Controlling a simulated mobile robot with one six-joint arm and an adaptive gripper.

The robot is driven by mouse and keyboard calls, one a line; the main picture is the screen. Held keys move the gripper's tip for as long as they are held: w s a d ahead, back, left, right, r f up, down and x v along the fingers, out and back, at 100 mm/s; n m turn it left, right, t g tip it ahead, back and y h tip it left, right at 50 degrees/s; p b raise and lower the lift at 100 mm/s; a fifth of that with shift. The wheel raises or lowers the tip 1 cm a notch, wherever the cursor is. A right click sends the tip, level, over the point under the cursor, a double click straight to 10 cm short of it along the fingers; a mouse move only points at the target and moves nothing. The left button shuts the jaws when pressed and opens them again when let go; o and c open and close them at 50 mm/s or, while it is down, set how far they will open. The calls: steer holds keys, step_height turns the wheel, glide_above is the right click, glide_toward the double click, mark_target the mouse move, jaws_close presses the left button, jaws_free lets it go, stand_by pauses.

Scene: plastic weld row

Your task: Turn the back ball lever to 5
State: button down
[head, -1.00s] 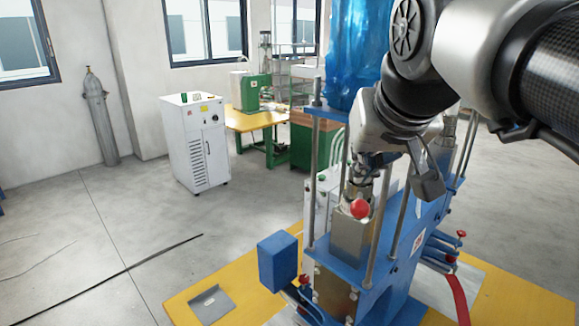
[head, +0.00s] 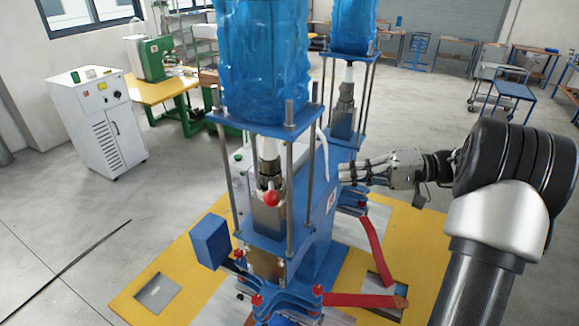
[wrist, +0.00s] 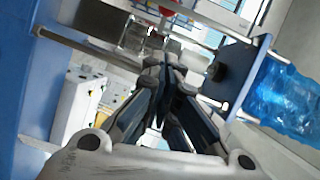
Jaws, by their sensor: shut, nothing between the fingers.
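My gripper (head: 345,176) is shut and empty, pointing left beside the blue frame of the machine row in the head view. Its closed dark fingers (wrist: 163,68) fill the middle of the wrist view. A red ball (head: 271,198) sits on the front station, under the blue-wrapped cylinder. The back station (head: 344,117) stands behind it; no red ball shows on it in the head view. In the wrist view a small red spot (wrist: 166,11) lies beyond the fingertips, near metal parts; I cannot tell whether it is the back ball lever. No number scale is readable.
Steel rods (head: 317,165) and blue plates surround the stations. Blue-wrapped cylinders (head: 262,60) hang above.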

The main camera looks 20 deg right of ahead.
steer(key=p, duration=0.2)
glide_toward(272, 186)
steer(key=w, duration=0.3)
steer(key=shift+r, duration=0.1)
steer(key=a, duration=0.2)
steer(key=a+f+p, duration=0.1)
steer(key=a, duration=0.1)
steer(key=shift+s+a, duration=0.1)
steer(key=shift+s, duration=0.3)
steer(key=shift+f, duration=0.1)
